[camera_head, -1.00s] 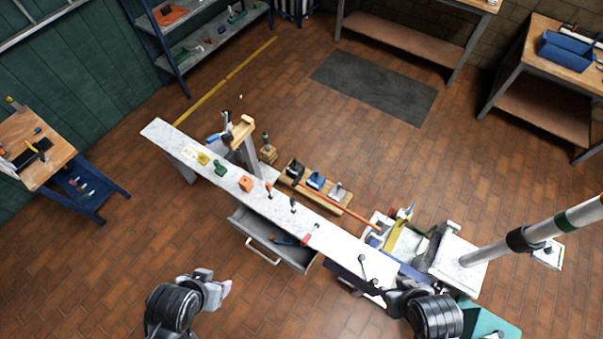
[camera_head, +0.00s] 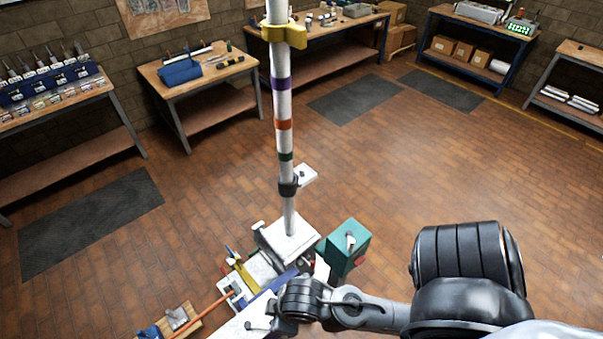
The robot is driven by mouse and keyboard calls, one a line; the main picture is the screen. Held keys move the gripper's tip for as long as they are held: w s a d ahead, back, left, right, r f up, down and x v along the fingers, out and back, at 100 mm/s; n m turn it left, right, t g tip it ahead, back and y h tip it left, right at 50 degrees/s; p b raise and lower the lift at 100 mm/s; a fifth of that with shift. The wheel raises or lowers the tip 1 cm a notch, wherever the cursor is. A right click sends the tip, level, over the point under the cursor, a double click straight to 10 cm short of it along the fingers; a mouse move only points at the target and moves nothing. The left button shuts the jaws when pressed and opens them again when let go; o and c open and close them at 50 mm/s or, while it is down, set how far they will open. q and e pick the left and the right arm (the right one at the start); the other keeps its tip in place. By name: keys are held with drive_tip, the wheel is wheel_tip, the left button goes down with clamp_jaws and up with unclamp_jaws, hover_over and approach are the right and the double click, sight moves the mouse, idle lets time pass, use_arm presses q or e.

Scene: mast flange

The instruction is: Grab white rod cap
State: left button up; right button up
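The rod's top is cut off by the frame edge. I cannot pick out a white rod cap with certainty. My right arm comes in from the right, and its wrist (camera_head: 302,300) is low in the picture, below the white block and apart from the rod. Its fingers are too small and unclear to tell whether they are open. My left gripper is out of view.
A teal box (camera_head: 347,248) with a pale peg on top stands right of the white block. A small white plate (camera_head: 306,174) shows beside the rod. A narrow white bench (camera_head: 238,328) runs to lower left. A wooden rack (camera_head: 185,320) lies left. Open floor lies beyond.

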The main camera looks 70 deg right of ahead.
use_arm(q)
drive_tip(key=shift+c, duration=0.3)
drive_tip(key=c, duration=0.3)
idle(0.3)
